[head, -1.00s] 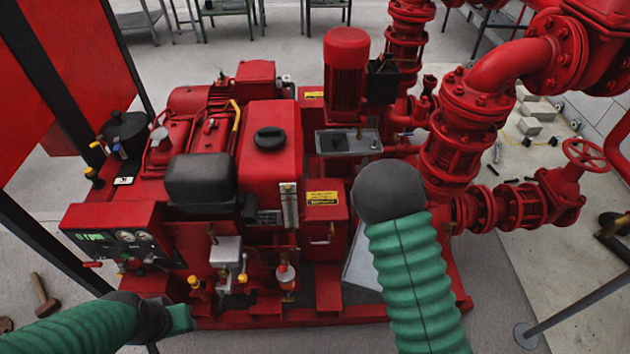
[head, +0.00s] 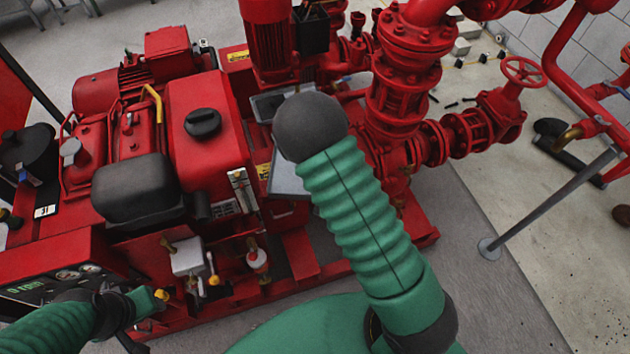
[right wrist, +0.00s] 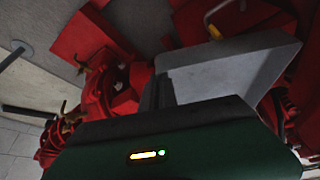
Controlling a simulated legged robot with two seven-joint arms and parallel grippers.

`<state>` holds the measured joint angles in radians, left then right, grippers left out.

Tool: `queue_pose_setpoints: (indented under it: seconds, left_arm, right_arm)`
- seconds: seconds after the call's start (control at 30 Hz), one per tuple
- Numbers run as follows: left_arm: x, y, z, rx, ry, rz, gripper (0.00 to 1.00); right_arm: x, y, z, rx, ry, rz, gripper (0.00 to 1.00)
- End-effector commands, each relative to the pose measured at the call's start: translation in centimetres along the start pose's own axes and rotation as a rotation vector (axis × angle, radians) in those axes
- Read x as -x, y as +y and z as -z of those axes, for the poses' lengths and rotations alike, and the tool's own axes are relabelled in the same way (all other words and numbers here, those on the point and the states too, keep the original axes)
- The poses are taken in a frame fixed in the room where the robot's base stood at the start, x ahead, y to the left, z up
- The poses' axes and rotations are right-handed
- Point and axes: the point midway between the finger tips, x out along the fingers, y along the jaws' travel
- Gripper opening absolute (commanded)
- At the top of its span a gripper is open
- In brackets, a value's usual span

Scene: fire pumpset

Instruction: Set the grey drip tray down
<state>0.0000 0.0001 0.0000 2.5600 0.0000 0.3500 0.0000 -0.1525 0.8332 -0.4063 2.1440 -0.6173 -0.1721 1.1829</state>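A grey drip tray (right wrist: 232,68) fills the upper middle of the right wrist view, tilted in that picture. The dark finger of my right gripper (right wrist: 160,92) is at its near edge, and the gripper appears shut on it. In the head view, a pale grey part of this tray (head: 288,178) shows beside my right forearm, which hides the rest and the right gripper. My left gripper (head: 152,300) is low at the left, by the pumpset's front; its fingers are too unclear to tell open or shut.
The red pumpset (head: 205,125) spreads across the left and middle. Another grey tray-like box (head: 268,106) sits under the red upright motor. Red flanged pipes (head: 400,90) and a handwheel valve (head: 522,72) stand right. A grey post (head: 545,200) rises from clear floor (head: 500,270).

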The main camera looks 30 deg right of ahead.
Motion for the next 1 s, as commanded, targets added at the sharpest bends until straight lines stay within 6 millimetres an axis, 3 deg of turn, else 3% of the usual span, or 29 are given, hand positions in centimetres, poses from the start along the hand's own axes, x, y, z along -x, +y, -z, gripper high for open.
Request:
queue_pose_setpoints:
  seconds: [0.3, 0.4, 0.67, 0.83, 1.0]
  left_arm:
    - [-0.2, 0.0, 0.0, 0.000, 0.001, 0.000, 0.36]
    - [-0.9, 0.0, -0.2, 0.000, 0.000, 0.000, 0.36]
    - [-0.8, 0.0, -0.2, 0.000, 0.000, 0.000, 0.36]
    - [-0.8, 0.0, -0.2, 0.000, 0.000, 0.000, 0.36]
    - [-0.8, 0.0, -0.2, 0.000, 0.000, 0.000, 0.36]
  right_arm:
    - [-1.6, -3.5, 3.0, -0.002, 0.003, 0.000, 0.00]
    - [-2.7, -3.4, 2.3, 0.000, 0.001, -0.001, 0.00]
    - [-2.6, -3.3, 2.4, -0.001, 0.002, 0.000, 0.00]
    - [-2.6, -3.3, 2.3, 0.000, 0.000, -0.001, 0.22]
    - [-2.6, -3.3, 2.3, 0.000, 0.000, -0.001, 0.24]
